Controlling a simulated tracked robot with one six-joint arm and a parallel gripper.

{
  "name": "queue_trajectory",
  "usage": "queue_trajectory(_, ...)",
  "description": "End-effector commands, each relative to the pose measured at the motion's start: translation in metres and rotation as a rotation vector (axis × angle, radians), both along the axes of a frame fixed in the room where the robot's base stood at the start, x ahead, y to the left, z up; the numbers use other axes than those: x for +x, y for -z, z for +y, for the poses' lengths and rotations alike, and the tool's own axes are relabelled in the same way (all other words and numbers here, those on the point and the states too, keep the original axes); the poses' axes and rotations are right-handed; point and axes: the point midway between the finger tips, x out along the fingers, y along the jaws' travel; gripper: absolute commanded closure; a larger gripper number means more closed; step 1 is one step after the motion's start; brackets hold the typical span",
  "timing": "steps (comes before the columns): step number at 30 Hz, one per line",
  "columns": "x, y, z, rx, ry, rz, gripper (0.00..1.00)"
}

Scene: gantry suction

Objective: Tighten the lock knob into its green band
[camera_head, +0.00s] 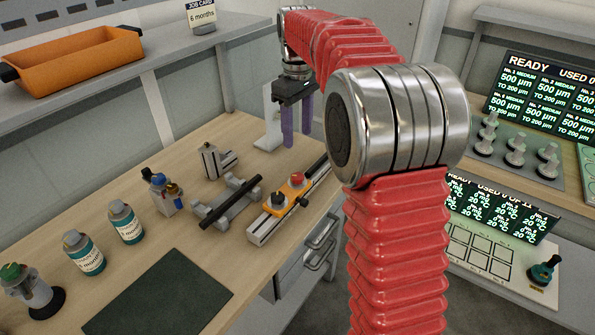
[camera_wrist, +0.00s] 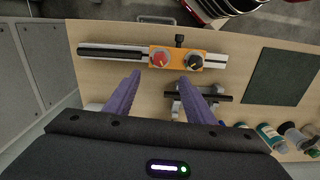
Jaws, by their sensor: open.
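An orange carriage (camera_head: 288,193) sits on a grey rail (camera_head: 262,231) near the bench's front edge. It bears a red knob (camera_head: 297,179) and a black knob (camera_head: 278,199), with a smaller black side knob (camera_head: 303,202). In the wrist view the red knob (camera_wrist: 160,58), black knob (camera_wrist: 194,61) and side knob (camera_wrist: 179,40) show beyond my fingertips. Which one is the lock knob, and any green band, I cannot make out. My gripper (camera_head: 297,138) has purple fingers pointing down, open and empty. It is above the bench behind the carriage, apart from the knobs; it also shows in the wrist view (camera_wrist: 160,77).
A black bar (camera_head: 231,202) rests on grey supports beside the rail. A grey block (camera_head: 218,160), a small fitting (camera_head: 163,191) and bottles (camera_head: 84,253) stand farther left. A dark mat (camera_head: 160,297) lies at the front. An orange bin (camera_head: 75,60) is on the shelf.

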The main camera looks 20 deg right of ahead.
Motion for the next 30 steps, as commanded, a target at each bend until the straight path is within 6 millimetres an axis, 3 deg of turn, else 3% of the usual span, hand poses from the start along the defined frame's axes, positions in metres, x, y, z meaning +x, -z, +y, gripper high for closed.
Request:
queue_trajectory(14,0.0,0.008,0.0,-0.001,-0.001,0.001,0.51)
queue_trajectory(30,-0.001,0.084,0.0,0.0,0.0,0.002,0.51)
